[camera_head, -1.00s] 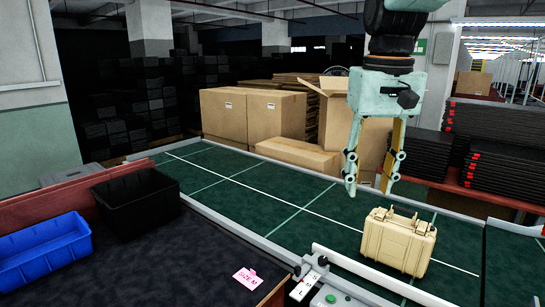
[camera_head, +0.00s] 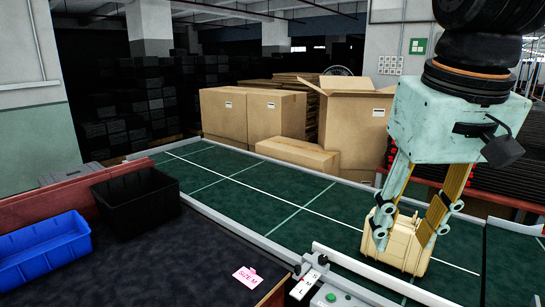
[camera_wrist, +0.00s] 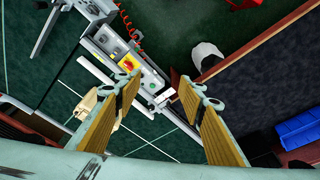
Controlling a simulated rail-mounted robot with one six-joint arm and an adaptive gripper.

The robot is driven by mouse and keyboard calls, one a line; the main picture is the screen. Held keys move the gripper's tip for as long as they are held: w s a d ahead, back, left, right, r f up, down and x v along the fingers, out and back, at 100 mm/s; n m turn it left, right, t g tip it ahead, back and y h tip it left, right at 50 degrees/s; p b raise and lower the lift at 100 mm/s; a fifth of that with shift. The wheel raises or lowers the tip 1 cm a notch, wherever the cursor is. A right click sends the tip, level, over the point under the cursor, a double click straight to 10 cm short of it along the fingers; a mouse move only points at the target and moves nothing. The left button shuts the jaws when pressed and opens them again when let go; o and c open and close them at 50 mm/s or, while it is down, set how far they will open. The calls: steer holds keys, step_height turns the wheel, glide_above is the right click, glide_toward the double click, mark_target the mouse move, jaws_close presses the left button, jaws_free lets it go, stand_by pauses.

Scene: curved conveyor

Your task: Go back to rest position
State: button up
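My gripper (camera_head: 408,232) is open, with its two fingers spread apart and nothing between them. In the head view it hangs in front of the cream case (camera_head: 400,249) and hides part of it. The case stands upright on the green conveyor (camera_head: 290,206). In the wrist view my gripper (camera_wrist: 170,88) has clear space between its yellow-padded fingers. The case (camera_wrist: 88,103) shows partly there, left of and behind the left finger.
A black bin (camera_head: 137,207) and a blue bin (camera_head: 42,255) sit on the dark table (camera_head: 150,270) at left. A pink label (camera_head: 247,277) lies on it. Cardboard boxes (camera_head: 297,154) stand behind the conveyor. A control panel (camera_head: 330,296) is at the conveyor's near edge.

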steer(key=s+f+t, duration=0.1)
steer(key=s+f, duration=0.5)
steer(key=s, duration=0.7)
steer(key=shift+r, duration=0.1)
steer(key=shift+c, duration=0.9)
stand_by(1.1)
